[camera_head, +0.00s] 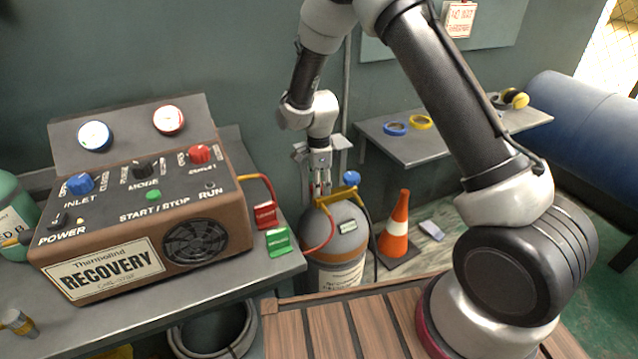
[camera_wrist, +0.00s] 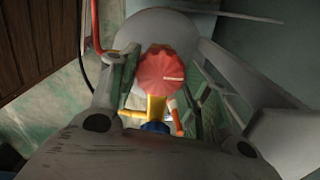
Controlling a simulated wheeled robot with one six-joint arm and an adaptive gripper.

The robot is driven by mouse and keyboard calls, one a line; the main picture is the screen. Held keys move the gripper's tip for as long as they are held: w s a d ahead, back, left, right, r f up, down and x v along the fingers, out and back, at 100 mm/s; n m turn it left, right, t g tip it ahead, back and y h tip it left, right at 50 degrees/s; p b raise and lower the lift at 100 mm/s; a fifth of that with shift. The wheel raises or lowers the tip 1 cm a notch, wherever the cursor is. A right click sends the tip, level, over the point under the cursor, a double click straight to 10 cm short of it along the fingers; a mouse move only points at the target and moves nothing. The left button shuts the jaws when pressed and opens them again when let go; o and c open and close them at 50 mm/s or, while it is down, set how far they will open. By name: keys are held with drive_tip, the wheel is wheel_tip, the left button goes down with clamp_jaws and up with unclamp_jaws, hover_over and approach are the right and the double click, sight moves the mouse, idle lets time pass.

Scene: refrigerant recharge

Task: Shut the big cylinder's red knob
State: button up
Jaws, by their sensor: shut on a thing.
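The big grey cylinder (camera_head: 338,240) stands on the floor behind the wooden deck, with a yellow valve fitting (camera_head: 340,196) on top. The red knob (camera_wrist: 161,74), ribbed and with a pale line on its top, shows clearly in the wrist view. In the head view it is mostly hidden by my gripper. My gripper (camera_head: 320,186) points down over the left end of the fitting, its fingers on both sides of the red knob and shut on it. A blue knob (camera_head: 351,178) sits at the right end of the fitting.
A brown recovery machine (camera_head: 140,215) stands on the grey bench at left, beside red (camera_head: 265,214) and green (camera_head: 278,241) tags. Hoses run near the cylinder's top. An orange cone (camera_head: 397,228) stands right of the cylinder. A shelf (camera_head: 440,145) with tape rolls is behind.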

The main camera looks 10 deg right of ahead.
drive_tip(key=o, duration=1)
